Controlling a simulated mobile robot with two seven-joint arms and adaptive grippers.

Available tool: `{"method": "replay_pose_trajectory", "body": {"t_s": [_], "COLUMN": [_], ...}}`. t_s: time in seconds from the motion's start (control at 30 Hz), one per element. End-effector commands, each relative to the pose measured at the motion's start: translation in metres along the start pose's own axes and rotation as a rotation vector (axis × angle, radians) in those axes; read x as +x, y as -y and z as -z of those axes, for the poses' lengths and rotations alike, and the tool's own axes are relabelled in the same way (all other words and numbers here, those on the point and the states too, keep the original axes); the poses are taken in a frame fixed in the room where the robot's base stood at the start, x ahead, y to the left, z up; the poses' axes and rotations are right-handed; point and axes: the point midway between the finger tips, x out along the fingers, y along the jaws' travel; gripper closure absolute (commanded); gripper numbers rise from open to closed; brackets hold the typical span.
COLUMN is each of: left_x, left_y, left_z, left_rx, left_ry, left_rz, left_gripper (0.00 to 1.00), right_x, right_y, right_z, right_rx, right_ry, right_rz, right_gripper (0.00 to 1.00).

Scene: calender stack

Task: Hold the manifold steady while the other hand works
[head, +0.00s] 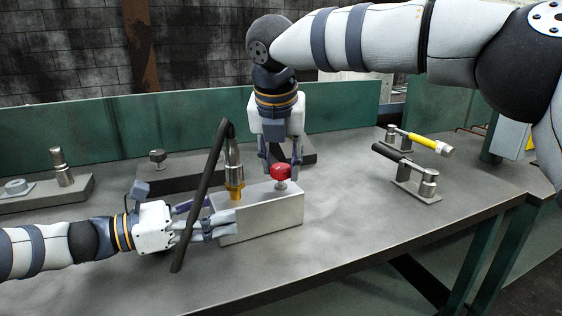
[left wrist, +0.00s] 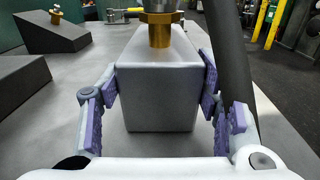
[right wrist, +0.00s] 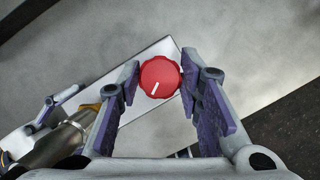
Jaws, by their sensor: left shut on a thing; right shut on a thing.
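The manifold is a grey metal block (head: 262,215) on the bench, with a brass fitting and metal cylinder (head: 234,172) on top at its left end and a red knob (head: 281,172) on a short stem towards its right. My left gripper (head: 222,220) is shut on the block's left end; in the left wrist view its pads press both sides of the block (left wrist: 160,95). My right gripper (head: 283,165) comes down from above, shut on the red knob, which shows a white mark in the right wrist view (right wrist: 160,77). A black bar (head: 203,190) slants up beside the left gripper.
Two lever tools, one yellow-handled (head: 424,142) and one black-handled (head: 408,172), stand on the bench at the right. Dark sloped blocks (head: 172,172) stand behind the manifold. A green backboard (head: 100,133) runs along the back. The bench (head: 330,245) front is clear.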

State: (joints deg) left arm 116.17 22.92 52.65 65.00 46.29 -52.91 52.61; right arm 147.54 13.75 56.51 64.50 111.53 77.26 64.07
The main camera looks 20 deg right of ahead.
Motion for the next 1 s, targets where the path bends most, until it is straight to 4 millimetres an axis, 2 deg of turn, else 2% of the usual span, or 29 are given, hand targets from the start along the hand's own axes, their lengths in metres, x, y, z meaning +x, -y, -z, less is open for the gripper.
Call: {"method": "replay_pose_trajectory", "body": {"t_s": [0.6,1.0], "left_x": [0.0000,-0.0002], "left_y": [0.0005,0.0007], "left_z": [-0.0003,-0.0001], "left_rx": [0.000,0.000], "left_ry": [0.000,0.000], "left_rz": [0.002,0.002], "left_gripper": [0.94,0.94], "right_x": [-0.0005,-0.0003], "right_y": [-0.0012,-0.0006], "right_z": [-0.0018,-0.0025], "right_rx": [0.509,0.686], "right_ry": [0.005,0.005], "right_rz": [0.209,0.282], "right_gripper": [0.95,0.95]}}
